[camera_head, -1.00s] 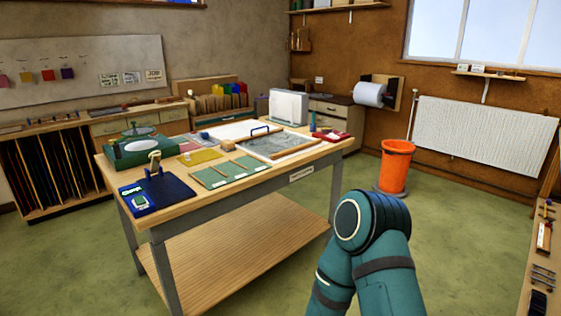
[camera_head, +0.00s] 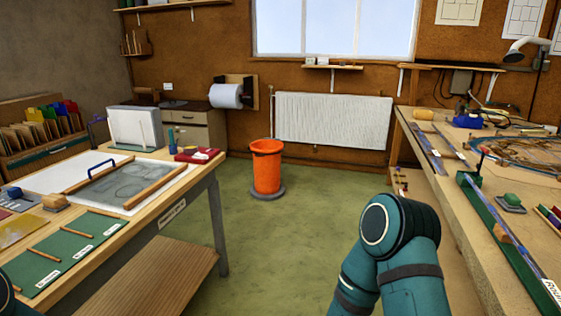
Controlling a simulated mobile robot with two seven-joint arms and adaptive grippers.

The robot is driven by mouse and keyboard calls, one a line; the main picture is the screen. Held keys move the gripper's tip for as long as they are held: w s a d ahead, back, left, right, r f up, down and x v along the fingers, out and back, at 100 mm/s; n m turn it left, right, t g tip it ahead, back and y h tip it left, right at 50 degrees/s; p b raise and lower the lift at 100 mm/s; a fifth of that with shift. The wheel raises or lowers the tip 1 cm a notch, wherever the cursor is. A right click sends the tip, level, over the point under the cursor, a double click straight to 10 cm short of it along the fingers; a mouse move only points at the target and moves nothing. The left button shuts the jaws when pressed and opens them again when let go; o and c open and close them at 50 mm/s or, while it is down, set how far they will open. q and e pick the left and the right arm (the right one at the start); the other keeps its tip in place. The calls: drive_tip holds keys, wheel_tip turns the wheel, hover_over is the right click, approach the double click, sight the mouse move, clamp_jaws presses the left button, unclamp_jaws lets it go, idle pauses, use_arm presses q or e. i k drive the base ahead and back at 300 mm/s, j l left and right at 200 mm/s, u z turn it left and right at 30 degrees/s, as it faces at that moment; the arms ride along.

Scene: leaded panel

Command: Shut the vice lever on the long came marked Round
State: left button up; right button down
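On the right bench a long green channel (camera_head: 490,222) runs from the bottom right corner toward the back, with a long strip lying along it. A white label (camera_head: 552,290) at its near end reads "Rou" and is cut off by the picture edge. At the far end of the channel stands a small upright piece with a red top (camera_head: 484,152); it may be the vice lever, but its state is too small to tell. An arm of mine rises at the bottom centre right, its gripper out of view. My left gripper is also not in view.
The left table (camera_head: 190,188) holds a green mat (camera_head: 65,252) with wooden strips and a framed glass board. An orange bin (camera_head: 267,168) stands on the open green floor between table and right bench (camera_head: 440,190). A white radiator (camera_head: 333,120) is behind.

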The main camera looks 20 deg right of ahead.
sight(478, 166)
drive_tip(key=i+l+z, duration=0.2)
drive_tip(key=i+z, duration=0.65)
drive_tip(key=i, duration=0.25)
